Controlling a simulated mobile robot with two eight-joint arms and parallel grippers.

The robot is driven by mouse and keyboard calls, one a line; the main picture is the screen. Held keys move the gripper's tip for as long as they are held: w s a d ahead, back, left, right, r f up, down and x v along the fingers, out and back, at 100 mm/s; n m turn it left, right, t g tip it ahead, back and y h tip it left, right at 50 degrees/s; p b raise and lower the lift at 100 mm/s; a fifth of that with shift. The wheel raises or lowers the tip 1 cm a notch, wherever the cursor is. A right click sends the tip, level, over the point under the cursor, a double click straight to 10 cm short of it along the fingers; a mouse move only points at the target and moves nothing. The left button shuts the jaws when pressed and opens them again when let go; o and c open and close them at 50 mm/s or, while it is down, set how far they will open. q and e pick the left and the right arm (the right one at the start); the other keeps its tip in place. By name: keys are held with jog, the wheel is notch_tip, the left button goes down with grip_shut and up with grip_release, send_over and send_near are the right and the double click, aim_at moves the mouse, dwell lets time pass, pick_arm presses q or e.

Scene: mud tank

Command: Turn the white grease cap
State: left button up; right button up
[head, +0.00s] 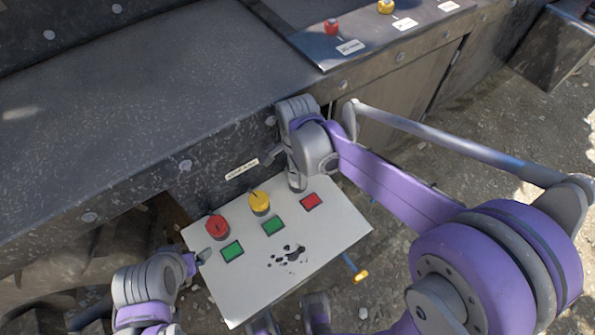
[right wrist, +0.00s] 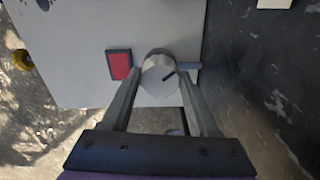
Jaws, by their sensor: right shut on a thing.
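The white grease cap (head: 297,181) stands at the right end of a row of caps on a pale panel (head: 325,241). In the right wrist view the cap (right wrist: 157,74) is round and light grey, with a dark line across its top. My right gripper (right wrist: 161,83) is shut on it, with one finger on each side. In the head view my right gripper (head: 295,172) partly hides the cap. My left gripper (head: 203,256) is at the panel's left edge near the red cap, and its finger gap is not clear.
A red cap (head: 217,227) and a yellow cap (head: 260,202) stand left of the white one. Green squares sit by those two, a red square (head: 311,201) by the white one. A yellow-ended handle (head: 358,274) sticks out at the panel's right edge. A dark wall rises behind.

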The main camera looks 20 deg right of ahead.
jog(key=shift+m, duration=1.3)
jog(key=o, duration=1.4)
jog(key=shift+c, duration=0.2)
